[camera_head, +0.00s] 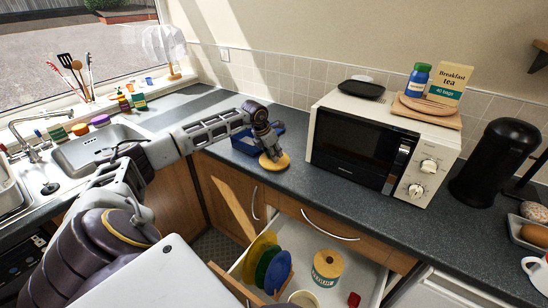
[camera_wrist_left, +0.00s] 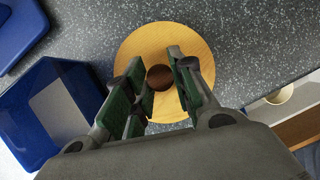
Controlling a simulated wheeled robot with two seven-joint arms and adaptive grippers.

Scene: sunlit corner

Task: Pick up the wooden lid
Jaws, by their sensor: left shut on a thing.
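The wooden lid (camera_head: 280,164) is a round, pale disc over the dark counter near its front edge, left of the microwave. In the left wrist view the lid (camera_wrist_left: 192,48) shows a dark brown knob (camera_wrist_left: 160,77) at its middle. My left gripper (camera_head: 269,151) is above the lid with its fingers pointing down. In the left wrist view my left gripper (camera_wrist_left: 162,88) has its green-padded fingers on both sides of the knob and is shut on it. I cannot tell whether the lid touches the counter. My right gripper is out of view.
A blue bin (camera_head: 243,143) stands just left of the lid. The sink (camera_head: 95,148) is at the left.

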